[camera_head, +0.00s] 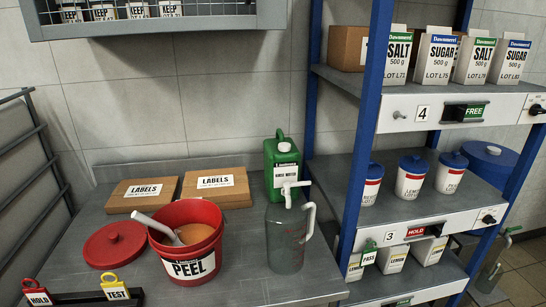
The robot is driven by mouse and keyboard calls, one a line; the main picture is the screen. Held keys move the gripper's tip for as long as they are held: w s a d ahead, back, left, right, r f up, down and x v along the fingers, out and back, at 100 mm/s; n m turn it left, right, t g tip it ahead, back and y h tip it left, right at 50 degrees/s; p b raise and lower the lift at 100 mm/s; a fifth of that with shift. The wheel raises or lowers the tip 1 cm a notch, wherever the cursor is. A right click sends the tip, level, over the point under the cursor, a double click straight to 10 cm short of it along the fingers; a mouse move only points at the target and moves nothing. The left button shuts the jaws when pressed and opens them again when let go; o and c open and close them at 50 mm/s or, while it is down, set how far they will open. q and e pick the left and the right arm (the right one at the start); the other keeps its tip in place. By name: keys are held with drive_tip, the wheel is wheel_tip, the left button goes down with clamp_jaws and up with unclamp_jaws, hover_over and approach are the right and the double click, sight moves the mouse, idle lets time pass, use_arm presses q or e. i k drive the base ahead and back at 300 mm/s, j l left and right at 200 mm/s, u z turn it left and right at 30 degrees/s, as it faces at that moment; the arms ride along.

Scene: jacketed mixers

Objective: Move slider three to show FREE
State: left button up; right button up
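Slider three (416,232) is on the white front strip of the middle shelf, beside a plate marked 3 (389,236). Its window shows HOLD in white on red, with a dark part at the right of the window. Slider four (465,112) is on the upper shelf's strip, beside a plate marked 4 (422,113), and shows FREE on green. Neither of my grippers is in view.
A blue post (366,130) rises left of the sliders. A clear jug (288,240) and red bucket (187,245) occupy the left bench.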

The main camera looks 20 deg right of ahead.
sight(436, 230)
drive_tip(key=z, duration=0.95)
